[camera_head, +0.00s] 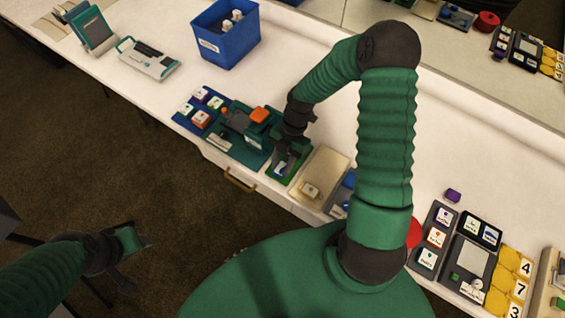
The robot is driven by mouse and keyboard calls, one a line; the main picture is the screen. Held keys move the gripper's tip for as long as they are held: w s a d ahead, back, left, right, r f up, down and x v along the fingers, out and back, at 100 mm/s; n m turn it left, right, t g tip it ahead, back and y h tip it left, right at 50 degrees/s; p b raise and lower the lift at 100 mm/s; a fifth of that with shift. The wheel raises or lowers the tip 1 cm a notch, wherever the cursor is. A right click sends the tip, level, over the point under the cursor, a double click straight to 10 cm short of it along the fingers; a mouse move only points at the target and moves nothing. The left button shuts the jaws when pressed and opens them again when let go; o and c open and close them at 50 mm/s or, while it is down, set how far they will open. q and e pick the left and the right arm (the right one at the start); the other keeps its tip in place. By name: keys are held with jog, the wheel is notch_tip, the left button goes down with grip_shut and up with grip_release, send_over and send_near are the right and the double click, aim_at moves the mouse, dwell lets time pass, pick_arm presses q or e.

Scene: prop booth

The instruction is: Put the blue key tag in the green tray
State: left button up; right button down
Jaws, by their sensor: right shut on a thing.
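The small green tray (271,174) lies near the front edge of the white counter, between a dark teal device and a beige tray. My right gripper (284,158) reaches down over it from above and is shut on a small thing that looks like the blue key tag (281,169). The tag is at the level of the tray, partly hidden by the fingers. I cannot tell whether it touches the tray floor. My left gripper (137,263) is at the lower left over the carpet, open and empty, away from the counter.
A blue bin (226,45) with white items stands at the back. A blue board (197,112) with tagged pieces is left of the teal device (248,135). A beige tray (320,172) is close on the right. My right arm hides part of the counter.

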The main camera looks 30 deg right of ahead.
jog(key=shift+d, duration=0.1)
jog(key=shift+d, duration=0.2)
jog(key=shift+a, duration=0.1)
dwell(0.3)
jog(key=c, duration=0.9)
grip_release()
jog(key=p+v, duration=0.1)
jog(key=v, duration=1.5)
jog(key=shift+d+r, duration=0.25)
